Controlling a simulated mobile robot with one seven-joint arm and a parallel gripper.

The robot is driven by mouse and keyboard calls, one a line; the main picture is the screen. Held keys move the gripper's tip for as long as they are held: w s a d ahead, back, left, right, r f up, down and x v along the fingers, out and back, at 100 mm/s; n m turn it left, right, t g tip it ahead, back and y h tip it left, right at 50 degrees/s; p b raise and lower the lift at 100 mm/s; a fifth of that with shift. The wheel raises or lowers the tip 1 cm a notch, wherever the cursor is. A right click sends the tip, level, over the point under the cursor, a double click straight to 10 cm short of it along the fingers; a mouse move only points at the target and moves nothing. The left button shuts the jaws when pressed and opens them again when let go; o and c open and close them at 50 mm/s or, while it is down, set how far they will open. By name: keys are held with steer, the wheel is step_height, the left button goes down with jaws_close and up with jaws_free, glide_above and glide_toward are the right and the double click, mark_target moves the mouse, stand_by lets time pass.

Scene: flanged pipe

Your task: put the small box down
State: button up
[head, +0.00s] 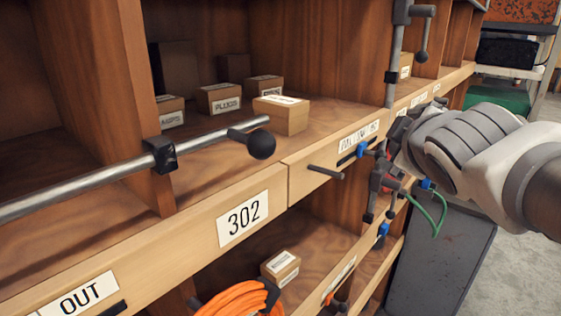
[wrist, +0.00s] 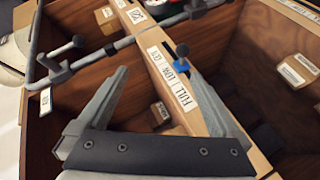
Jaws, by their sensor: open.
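A small tan cardboard box (head: 281,114) with a white label on top sits upright on the upper shelf (head: 222,150), near its front edge. Which of the boxes in the wrist view it is, I cannot tell. My gripper (wrist: 158,73) is open in the wrist view, with its two fingers spread wide and nothing held between them. In the head view my arm comes in from the right, and its end is in front of the shelves, right of the box and apart from it. The fingers there are hard to make out among the fittings.
A metal rail (head: 130,170) with a black ball-ended knob (head: 261,144) crosses before the shelf. Smaller labelled boxes (head: 217,98) stand behind. Another box (head: 281,267) and an orange coil (head: 240,299) are on the lower shelf. A green cable (head: 440,215) hangs at right.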

steer(key=s+a+f+m+g+y, duration=0.1)
steer(key=s+a+f+m+g, duration=0.3)
steer(key=s+f, duration=0.3)
steer(key=s+a+f+m+g+y, duration=0.2)
steer(key=s+a+f+m+g, duration=0.2)
steer(key=s+f+m, duration=0.2)
step_height(320, 180, down, 4)
steer(key=shift+s+a+f, duration=0.15)
steer(key=shift+s+a, duration=0.05)
steer(key=shift+s, duration=0.9)
steer(key=shift+f, duration=0.1)
steer(key=shift+a, duration=0.1)
